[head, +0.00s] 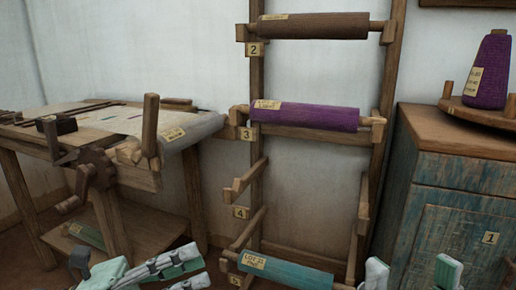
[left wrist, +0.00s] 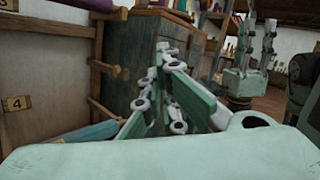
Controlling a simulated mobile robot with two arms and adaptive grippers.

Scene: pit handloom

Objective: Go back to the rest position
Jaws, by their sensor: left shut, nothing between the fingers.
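My left gripper (head: 198,268) is low at the bottom edge of the head view, left of the teal cloth roll (head: 287,271) on the rack. It is shut and empty, and its linked fingers (left wrist: 172,92) fill the middle of the left wrist view. My right gripper (head: 411,277) shows only as two pale fingertips at the bottom right of the head view. The fingertips stand well apart with nothing between them. The right gripper also shows upright in the left wrist view (left wrist: 256,50). Both grippers are clear of the loom and the rack's upper rolls.
A wooden rack (head: 257,180) holds a brown roll (head: 313,26) at 2 and a purple roll (head: 305,115) at 3; level 4 is empty. A loom table (head: 140,178) stands left. A blue-green cabinet (head: 455,190) with a purple yarn cone (head: 489,72) stands right.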

